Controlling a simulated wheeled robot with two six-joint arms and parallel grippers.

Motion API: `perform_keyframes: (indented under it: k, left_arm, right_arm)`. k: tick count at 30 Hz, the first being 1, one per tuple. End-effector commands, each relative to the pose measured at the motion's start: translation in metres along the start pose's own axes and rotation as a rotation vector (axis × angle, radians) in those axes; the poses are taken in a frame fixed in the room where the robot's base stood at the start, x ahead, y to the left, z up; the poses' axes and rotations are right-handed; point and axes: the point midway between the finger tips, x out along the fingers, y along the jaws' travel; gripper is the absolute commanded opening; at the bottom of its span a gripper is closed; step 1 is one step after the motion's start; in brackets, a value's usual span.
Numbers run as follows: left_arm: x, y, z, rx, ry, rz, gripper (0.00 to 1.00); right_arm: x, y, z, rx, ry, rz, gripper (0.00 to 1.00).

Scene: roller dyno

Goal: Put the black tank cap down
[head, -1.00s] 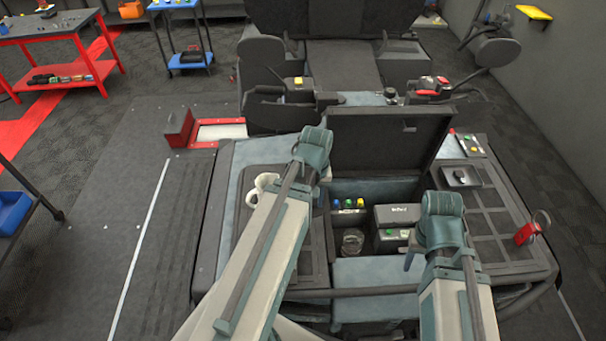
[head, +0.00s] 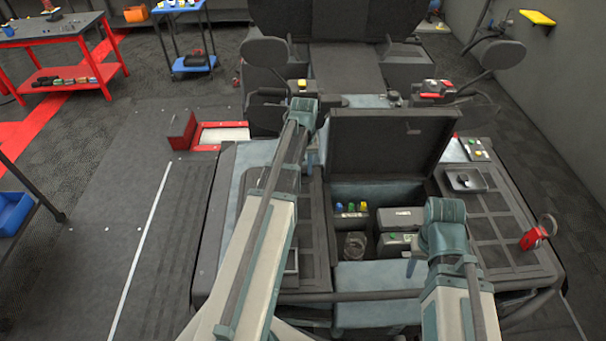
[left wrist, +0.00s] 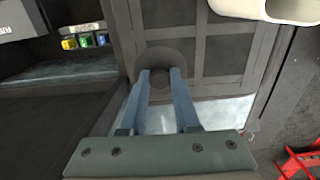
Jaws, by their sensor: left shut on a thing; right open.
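My left gripper (left wrist: 162,78) is shut on a dark round piece, the black tank cap (left wrist: 165,57), held at its fingertips. In the left wrist view the cap shows against the dark ribbed panel (left wrist: 218,50); I cannot tell whether it touches the panel. In the head view my left arm hides the cap, and only part of the left gripper (head: 312,155) shows beside the raised lid. My right gripper (head: 412,266) is open beside the open compartment, partly hidden by its own wrist.
A small dark tray (head: 483,186) sits on the right panel. A pale curved part (left wrist: 290,8) is near the left gripper.

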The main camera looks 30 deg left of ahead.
Motion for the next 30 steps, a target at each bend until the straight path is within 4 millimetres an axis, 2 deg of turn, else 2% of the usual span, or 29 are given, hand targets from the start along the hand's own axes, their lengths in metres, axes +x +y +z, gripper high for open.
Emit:
perform_keyframes:
  k: [3, 10, 20, 30]
  left_arm:
    - [0.005, -0.002, -0.013, -0.002, 0.0, 0.0, 0.0]
    - [0.037, -0.002, -0.01, -0.001, 0.0, 0.0, 0.0]
    - [0.036, -0.002, -0.01, -0.001, 0.0, 0.0, 0.0]
    - [0.047, -0.002, -0.01, -0.001, 0.0, 0.0, 0.0]
  right_arm:
    - [0.005, 0.0, 0.0, 0.0, 0.0, 0.0, 0.5]
    - [0.037, -0.003, -0.002, -0.004, 0.0, 0.001, 0.5]
    - [0.036, -0.003, -0.002, -0.003, 0.0, 0.001, 0.5]
    - [0.047, -0.004, -0.003, -0.003, 0.0, 0.001, 0.5]
